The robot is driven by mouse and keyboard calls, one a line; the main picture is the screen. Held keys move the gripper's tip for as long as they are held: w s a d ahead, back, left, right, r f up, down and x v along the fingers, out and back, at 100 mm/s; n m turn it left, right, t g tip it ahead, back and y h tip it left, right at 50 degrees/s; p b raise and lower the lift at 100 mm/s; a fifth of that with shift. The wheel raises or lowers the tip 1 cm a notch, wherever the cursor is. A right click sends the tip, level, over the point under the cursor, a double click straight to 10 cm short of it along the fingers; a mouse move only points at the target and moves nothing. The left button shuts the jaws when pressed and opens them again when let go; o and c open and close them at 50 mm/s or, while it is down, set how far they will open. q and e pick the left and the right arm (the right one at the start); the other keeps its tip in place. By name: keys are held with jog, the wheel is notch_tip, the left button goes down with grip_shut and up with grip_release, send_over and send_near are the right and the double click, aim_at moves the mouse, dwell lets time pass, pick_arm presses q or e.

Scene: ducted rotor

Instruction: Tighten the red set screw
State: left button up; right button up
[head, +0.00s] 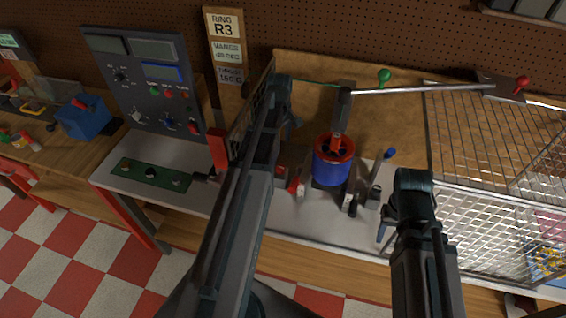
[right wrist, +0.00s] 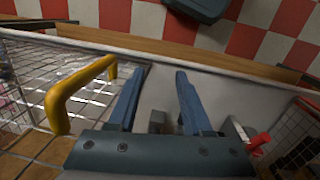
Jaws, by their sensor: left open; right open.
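A blue cylindrical ducted rotor (head: 331,170) with a red rim and a red hub (head: 337,141) stands on the pale bench mat. I cannot single out the red set screw at this size. Small red-tipped and blue-tipped parts sit around its base. My left gripper (head: 296,122) is left of and behind the rotor, mostly hidden by my own arm, and seems empty. My right gripper (right wrist: 155,100) is open with two blue fingers apart and nothing gripped; a small grey block (right wrist: 157,120) shows between them. In the head view my right arm is right of the rotor.
A wire basket (head: 480,225) stands at the right. A yellow handle (right wrist: 80,92) and a red part (right wrist: 260,140) flank my right gripper. A control panel (head: 145,80) and green board (head: 150,174) are at the left. A metal bar (head: 430,88) crosses behind the rotor.

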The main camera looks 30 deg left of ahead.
aim_at(281, 167)
pick_arm(q)
notch_tip(281, 167, down, 14)
jog(key=b, duration=1.3)
jog(key=shift+r+b, duration=0.1)
jog(key=shift+b, duration=0.25)
jog(key=shift+c, duration=0.2)
grip_shut()
